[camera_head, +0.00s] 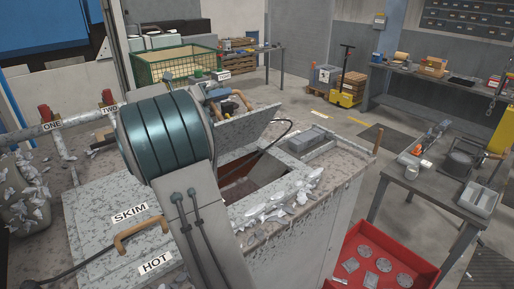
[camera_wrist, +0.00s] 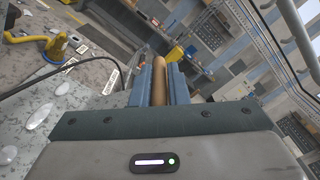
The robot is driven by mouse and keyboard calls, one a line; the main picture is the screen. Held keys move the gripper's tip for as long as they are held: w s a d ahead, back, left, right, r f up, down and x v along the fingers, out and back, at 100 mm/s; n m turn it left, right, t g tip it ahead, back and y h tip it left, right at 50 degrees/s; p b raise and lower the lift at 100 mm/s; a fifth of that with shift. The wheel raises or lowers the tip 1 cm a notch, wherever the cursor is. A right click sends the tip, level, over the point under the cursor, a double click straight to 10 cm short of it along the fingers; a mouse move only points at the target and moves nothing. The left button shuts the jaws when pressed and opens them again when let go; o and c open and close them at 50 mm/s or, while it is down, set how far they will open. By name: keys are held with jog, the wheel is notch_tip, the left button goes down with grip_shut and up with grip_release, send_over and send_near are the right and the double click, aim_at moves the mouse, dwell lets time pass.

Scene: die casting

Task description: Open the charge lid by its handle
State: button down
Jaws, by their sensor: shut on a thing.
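The charge lid (camera_head: 248,125) is a grey speckled plate in the head view. It stands tilted up over a square opening (camera_head: 245,178) in the furnace top, which shows dark red inside. Its tan handle (camera_head: 244,100) is near the raised edge, partly hidden by my arm. My gripper (camera_head: 222,97) is at that handle. In the wrist view the handle (camera_wrist: 159,82) runs lengthwise between the two blue fingers of my gripper (camera_wrist: 158,85), which are shut on it.
Left of the opening lies a flat skim lid (camera_head: 100,235) with its own tan handle (camera_head: 140,235). Metal scraps (camera_head: 275,208) lie near the opening's front edge. Floor shows behind the furnace.

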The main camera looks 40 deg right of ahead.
jog(key=shift+w, duration=0.2)
jog(key=shift+w+n, duration=0.4)
jog(key=shift+w, duration=0.2)
jog(key=c, duration=1.5)
grip_release()
jog(key=shift+w, duration=0.1)
jog(key=shift+o, duration=0.2)
jog(key=w+a+b, duration=0.1)
jog(key=a+b, duration=0.2)
jog(key=a, duration=1)
jog(key=shift+w+a, duration=0.25)
jog(key=shift+a, duration=0.1)
